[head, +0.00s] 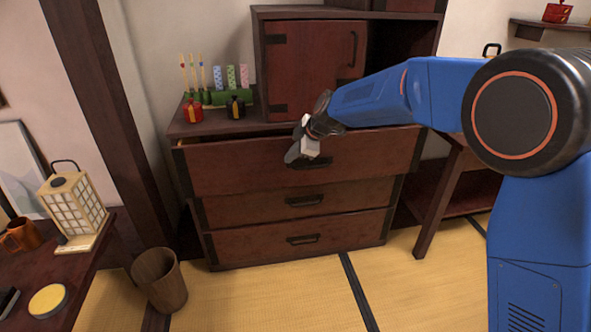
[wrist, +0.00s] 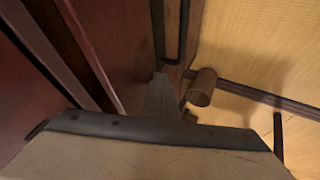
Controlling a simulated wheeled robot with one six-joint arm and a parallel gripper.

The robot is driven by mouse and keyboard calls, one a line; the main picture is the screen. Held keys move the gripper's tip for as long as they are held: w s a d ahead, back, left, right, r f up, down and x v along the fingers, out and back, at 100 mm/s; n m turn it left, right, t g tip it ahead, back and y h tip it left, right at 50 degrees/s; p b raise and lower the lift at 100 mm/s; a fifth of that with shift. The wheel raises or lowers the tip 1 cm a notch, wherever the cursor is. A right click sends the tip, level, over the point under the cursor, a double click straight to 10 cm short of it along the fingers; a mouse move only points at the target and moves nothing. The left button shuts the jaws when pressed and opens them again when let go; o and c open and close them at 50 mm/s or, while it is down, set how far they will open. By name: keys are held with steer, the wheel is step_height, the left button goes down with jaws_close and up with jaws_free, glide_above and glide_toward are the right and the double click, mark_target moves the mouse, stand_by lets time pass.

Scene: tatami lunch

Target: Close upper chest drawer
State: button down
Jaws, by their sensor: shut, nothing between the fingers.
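The dark red-brown chest (head: 263,249) stands against the wall with three drawers. Its upper drawer (head: 230,166) sticks out in front of the lower two, with a dark gap along its top edge at the left. The upper drawer's dark handle (head: 318,163) is partly hidden behind my gripper (head: 294,153). My gripper is shut and empty, at the upper drawer's front near its middle. In the wrist view the fingers (wrist: 160,98) are beside the drawer front and near the dark handle (wrist: 183,30). I cannot tell whether they touch it.
The middle drawer (head: 245,208) and lower drawer (head: 250,244) look pushed in. Small items and a red pot (head: 193,111) stand on the chest top beside a cabinet (head: 310,65). A wooden bin (head: 160,283) and a low table with a lantern (head: 73,205) are at left. Tatami in front is clear.

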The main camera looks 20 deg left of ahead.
steer(key=w+a, duration=0.1)
steer(key=w, duration=0.1)
steer(key=w+a, duration=0.1)
steer(key=w, duration=0.1)
steer(key=w+a, duration=0.2)
steer(key=shift+w, duration=0.3)
steer(key=shift+w+r, duration=0.15)
steer(key=shift+w, duration=0.05)
steer(key=shift+a+r, duration=0.1)
steer(key=shift+s, duration=0.1)
